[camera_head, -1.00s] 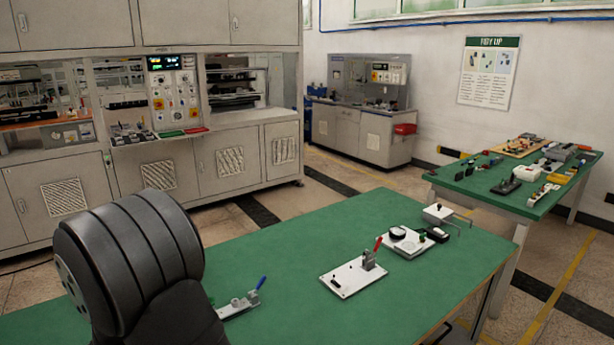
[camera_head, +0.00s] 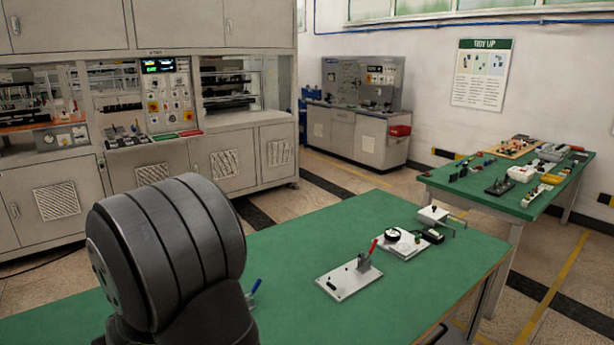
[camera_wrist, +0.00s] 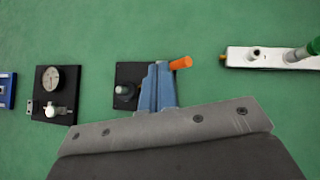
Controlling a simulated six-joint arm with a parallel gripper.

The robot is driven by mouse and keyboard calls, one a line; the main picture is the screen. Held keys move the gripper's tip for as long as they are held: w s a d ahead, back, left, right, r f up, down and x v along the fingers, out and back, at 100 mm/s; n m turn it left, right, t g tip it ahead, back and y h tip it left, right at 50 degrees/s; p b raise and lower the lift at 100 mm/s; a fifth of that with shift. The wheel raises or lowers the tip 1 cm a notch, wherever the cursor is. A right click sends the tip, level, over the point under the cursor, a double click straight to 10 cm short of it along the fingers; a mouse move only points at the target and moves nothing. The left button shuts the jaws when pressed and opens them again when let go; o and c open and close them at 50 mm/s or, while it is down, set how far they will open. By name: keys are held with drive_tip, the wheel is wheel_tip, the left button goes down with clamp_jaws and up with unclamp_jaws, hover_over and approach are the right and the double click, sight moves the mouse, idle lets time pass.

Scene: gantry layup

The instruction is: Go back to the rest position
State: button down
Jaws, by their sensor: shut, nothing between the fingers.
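In the wrist view my gripper (camera_wrist: 160,68) shows as two blue-grey fingers reaching up from a wide grey body. The fingers are together with nothing between them. They are over or beside a black plate (camera_wrist: 127,76) with a grey knob, and an orange handle (camera_wrist: 181,63) shows just right of their tips. The fingers hide part of this fixture, and I cannot tell their height above it. In the head view a large dark joint of my arm fills the lower left, and the gripper is out of sight.
The green table (camera_head: 300,262) carries a white plate with a red-handled clamp (camera_head: 349,276) and a white gauge fixture (camera_head: 402,243). A blue handle (camera_head: 254,286) shows beside my arm. The wrist view shows a dial gauge (camera_wrist: 53,78) and a white bar (camera_wrist: 265,58). A second green table (camera_head: 480,183) stands right.

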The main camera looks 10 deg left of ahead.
drive_tip(key=s+a+r+n+g, duration=0.3)
drive_tip(key=a+r+n+g, duration=0.3)
drive_tip(key=n, duration=0.6)
drive_tip(key=shift+s+a+r+n+g+h, duration=0.15)
drive_tip(key=shift+a+r+n+g+h, duration=0.25)
drive_tip(key=shift+a, duration=0.3)
